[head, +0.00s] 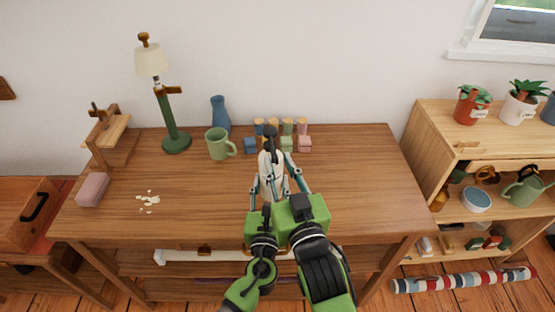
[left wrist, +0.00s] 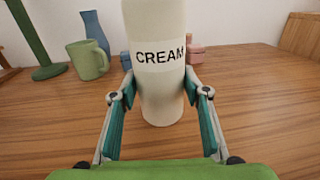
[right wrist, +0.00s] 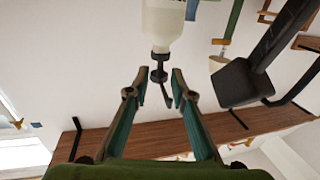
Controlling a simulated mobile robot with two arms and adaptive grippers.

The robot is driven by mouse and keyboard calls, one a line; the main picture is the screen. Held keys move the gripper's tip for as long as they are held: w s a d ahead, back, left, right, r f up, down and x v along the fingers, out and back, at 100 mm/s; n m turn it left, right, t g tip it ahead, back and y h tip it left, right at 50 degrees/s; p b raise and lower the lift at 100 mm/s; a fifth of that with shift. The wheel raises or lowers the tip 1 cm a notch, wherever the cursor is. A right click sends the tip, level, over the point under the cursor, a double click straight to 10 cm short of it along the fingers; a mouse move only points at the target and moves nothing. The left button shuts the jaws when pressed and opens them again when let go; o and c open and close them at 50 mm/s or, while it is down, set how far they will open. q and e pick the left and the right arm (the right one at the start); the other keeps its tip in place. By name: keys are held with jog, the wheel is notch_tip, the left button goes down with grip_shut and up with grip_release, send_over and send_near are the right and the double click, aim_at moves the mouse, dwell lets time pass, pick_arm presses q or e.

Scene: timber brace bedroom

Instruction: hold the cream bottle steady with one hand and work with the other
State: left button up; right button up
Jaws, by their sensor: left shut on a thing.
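The cream bottle (head: 268,178), off-white with a CREAM label, stands upright at the middle of the table, partly hidden in the head view by my arms. In the left wrist view the bottle (left wrist: 155,90) fills the space between the fingers of my left gripper (left wrist: 160,92), which is shut on its sides. In the right wrist view the bottle (right wrist: 163,22) hangs in from the top, with a dark pump top (right wrist: 158,74). My right gripper (right wrist: 159,78) is open, its fingers on either side of the pump top with small gaps.
Behind the bottle are coloured blocks (head: 304,144), a green mug (head: 216,145) and a blue vase (head: 220,114). A lamp (head: 170,120), pink block (head: 92,189) and pale crumbs (head: 148,202) are at left. The table's right part (head: 370,180) is clear. A shelf (head: 430,150) stands right.

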jog(key=shift+x, duration=0.9)
grip_shut()
